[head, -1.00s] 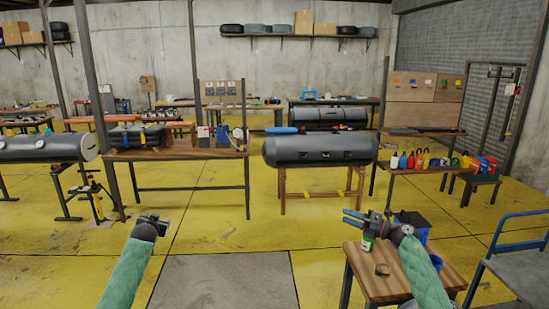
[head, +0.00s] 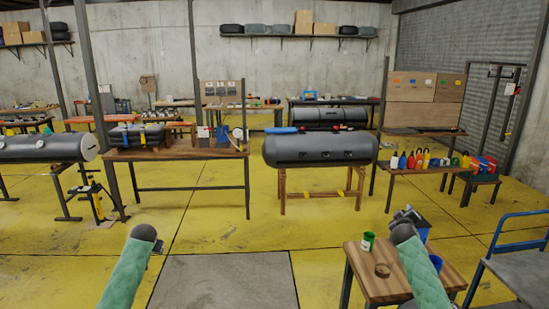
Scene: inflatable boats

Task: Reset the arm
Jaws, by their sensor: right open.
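My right gripper (head: 407,214) shows small and partly hidden behind the end of my green-sleeved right arm, above the small wooden table (head: 380,286) at the lower right. It is open, and I see nothing held in it. My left gripper (head: 159,247) is almost wholly hidden behind the end of my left arm, over the yellow floor. Only a small dark part of it shows, so its jaws cannot be read. A green can (head: 368,242) stands upright on the small table, left of my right arm and apart from it.
A brown ring-like item (head: 382,270) and a blue container (head: 421,234) are at the small table. A blue-railed cart (head: 518,270) is at the right. A grey boat tube (head: 320,149) rests on a stand ahead. The floor between is clear.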

